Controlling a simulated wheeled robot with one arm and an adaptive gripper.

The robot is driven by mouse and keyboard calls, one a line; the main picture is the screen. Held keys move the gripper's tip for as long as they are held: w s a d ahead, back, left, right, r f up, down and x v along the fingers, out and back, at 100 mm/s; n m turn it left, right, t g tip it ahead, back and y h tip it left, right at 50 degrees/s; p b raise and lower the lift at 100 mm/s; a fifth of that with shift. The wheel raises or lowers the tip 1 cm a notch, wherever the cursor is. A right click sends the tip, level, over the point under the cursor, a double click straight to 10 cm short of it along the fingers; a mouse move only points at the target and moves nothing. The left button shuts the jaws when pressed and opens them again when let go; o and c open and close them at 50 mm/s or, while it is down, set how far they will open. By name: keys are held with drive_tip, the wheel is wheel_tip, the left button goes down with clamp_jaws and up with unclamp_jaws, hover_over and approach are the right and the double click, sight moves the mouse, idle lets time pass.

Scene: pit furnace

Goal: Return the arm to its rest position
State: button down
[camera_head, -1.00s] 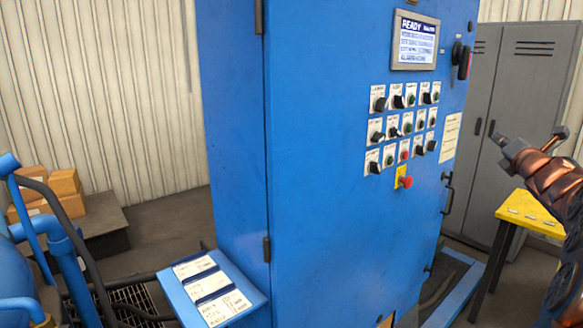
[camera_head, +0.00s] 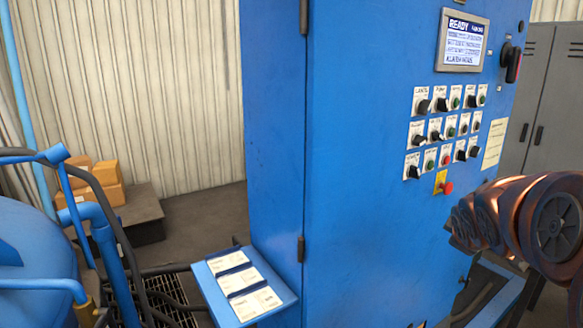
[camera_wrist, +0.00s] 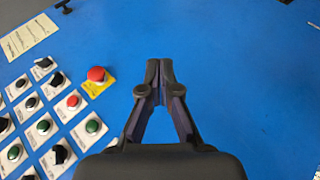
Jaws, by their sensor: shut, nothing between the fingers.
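My gripper (camera_wrist: 160,84) shows in the wrist view with its two fingers together and nothing between them. It points at the bare blue face of the control cabinet (camera_head: 370,200), to the side of the red mushroom button (camera_wrist: 97,74) on its yellow plate. The gap to the panel cannot be told. In the head view my copper-coloured arm is at the right, in front of the cabinet's right side, and the fingers cannot be made out there.
A blue shelf with cards (camera_head: 285,291) juts out low at the left. Grey lockers (camera_head: 550,100) stand behind; boxes (camera_head: 95,185) sit at the far left.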

drive_tip(key=s+a+f+m+g+y, duration=0.1)
drive_tip(key=s+a+f+m+g, duration=0.1)
drive_tip(key=s+a, duration=0.6)
drive_tip(key=s+a+f+m+g+y, duration=0.2)
drive_tip(key=s+a+f, duration=0.5)
drive_tip(key=s, duration=0.6)
drive_tip(key=s+a+f+m+g+y, duration=0.2)
drive_tip(key=s+a+f+m+g, duration=0.1)
drive_tip(key=s+a, duration=0.6)
drive_tip(key=s+f+g, duration=0.1)
drive_tip(key=s+g, duration=0.1)
drive_tip(key=shift+a+f+g, duration=0.15)
drive_tip(key=shift+a+g, duration=0.05)
drive_tip(key=shift+g, duration=0.2)
drive_tip(key=shift+a, duration=0.1)
